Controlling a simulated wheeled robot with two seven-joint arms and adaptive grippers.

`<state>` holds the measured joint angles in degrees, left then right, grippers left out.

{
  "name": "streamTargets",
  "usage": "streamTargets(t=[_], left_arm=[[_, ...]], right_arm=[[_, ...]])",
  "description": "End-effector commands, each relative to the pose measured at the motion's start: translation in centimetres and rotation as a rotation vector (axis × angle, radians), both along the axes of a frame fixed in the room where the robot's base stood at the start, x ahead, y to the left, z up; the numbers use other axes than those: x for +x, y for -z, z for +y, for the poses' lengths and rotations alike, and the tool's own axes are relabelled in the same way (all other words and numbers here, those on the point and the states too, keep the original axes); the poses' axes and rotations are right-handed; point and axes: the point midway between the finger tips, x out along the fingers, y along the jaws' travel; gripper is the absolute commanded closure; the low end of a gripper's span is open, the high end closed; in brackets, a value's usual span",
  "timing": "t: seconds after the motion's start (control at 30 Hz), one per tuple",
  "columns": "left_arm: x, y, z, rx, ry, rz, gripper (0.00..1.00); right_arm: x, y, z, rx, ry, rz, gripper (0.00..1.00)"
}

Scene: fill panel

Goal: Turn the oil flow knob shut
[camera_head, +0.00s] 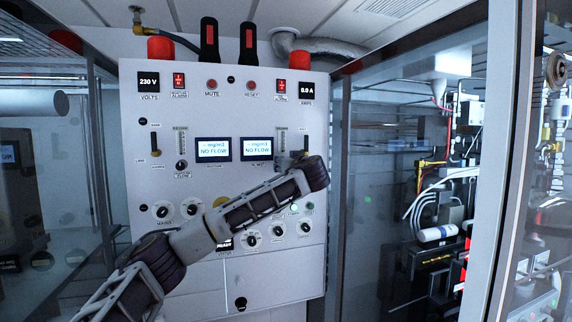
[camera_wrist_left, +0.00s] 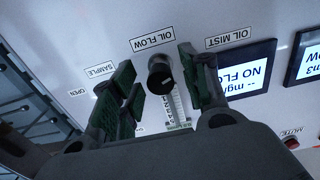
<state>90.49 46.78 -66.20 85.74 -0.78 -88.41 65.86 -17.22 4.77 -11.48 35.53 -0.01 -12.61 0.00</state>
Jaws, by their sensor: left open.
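The oil flow knob (camera_wrist_left: 160,76) is a small black round knob under its OIL FLOW label in the left wrist view. My left gripper (camera_wrist_left: 158,66) is open, with one dark green finger on each side of the knob. I cannot tell whether either finger touches it. In the head view my left gripper (camera_head: 298,160) is at the right part of the panel, and my wrist hides the knob there. My right gripper is not in view.
The white control panel (camera_head: 160,270) carries other knobs and two NO FLOW displays (camera_head: 213,149). A SAMPLE lever sits close beside the gripper. Another flow knob (camera_head: 181,165) is at the panel's left. Glass-fronted cabinets (camera_head: 375,200) flank the panel.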

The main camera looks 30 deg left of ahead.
Motion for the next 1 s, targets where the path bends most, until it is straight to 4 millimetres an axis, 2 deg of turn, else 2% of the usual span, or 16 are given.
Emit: streamTargets(t=[0.07, 0.4, 1.0], left_arm=[[-0.01, 0.01, -0.01, 0.000, 0.000, 0.000, 0.57], [0.00, 0.02, -0.04, 0.000, 0.000, 0.000, 1.00], [0.03, 0.13, -0.09, 0.014, 0.001, 0.017, 1.00]], right_arm=[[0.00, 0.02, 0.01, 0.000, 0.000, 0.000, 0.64], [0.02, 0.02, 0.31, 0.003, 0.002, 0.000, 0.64], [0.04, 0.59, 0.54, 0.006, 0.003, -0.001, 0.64]])
